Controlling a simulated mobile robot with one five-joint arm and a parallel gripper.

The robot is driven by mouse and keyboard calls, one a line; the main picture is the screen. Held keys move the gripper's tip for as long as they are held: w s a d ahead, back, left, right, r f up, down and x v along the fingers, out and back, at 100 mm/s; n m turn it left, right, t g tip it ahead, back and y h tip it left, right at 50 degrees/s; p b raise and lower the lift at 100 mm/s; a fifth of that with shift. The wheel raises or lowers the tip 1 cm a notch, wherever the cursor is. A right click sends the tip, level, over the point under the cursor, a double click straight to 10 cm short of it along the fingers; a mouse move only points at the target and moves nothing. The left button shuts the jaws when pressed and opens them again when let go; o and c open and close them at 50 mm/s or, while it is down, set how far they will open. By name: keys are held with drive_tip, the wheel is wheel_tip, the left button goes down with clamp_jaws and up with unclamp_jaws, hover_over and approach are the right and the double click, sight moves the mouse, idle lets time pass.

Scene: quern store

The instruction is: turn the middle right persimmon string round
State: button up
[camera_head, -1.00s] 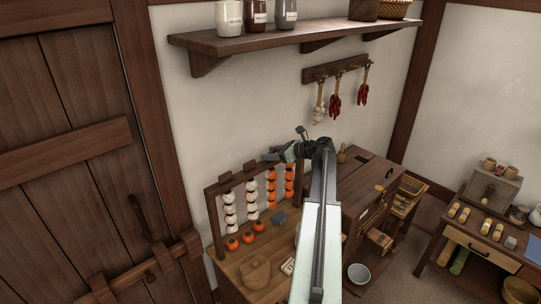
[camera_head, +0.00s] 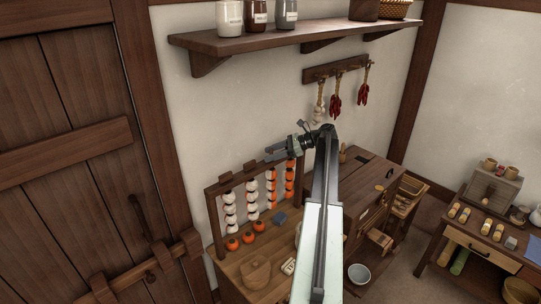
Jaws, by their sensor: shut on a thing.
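A wooden frame (camera_head: 211,214) holds several hanging strings of persimmons. The middle right persimmon string (camera_head: 270,187) shows partly white and partly orange faces. The two strings to its left, the far left string (camera_head: 228,208) and the middle left string (camera_head: 252,200), show mostly white. The far right string (camera_head: 289,182) shows mostly orange. My gripper (camera_head: 272,154) is at the frame's top bar, above the middle right string. It is shut on the top of that string, though the jaws hide the contact.
Loose orange persimmons (camera_head: 248,237) and a round wooden lid (camera_head: 256,275) lie on the bench below the frame. A wall shelf (camera_head: 290,38) with jars is above. Garlic and chillies (camera_head: 336,92) hang behind my arm.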

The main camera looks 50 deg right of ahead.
drive_tip(key=shift+w+r, duration=0.1)
drive_tip(key=shift+r, duration=0.05)
drive_tip(key=o, duration=1.4)
drive_tip(key=shift+w+a, duration=0.1)
drive_tip(key=p+v, duration=0.3)
drive_tip(key=v, duration=0.5)
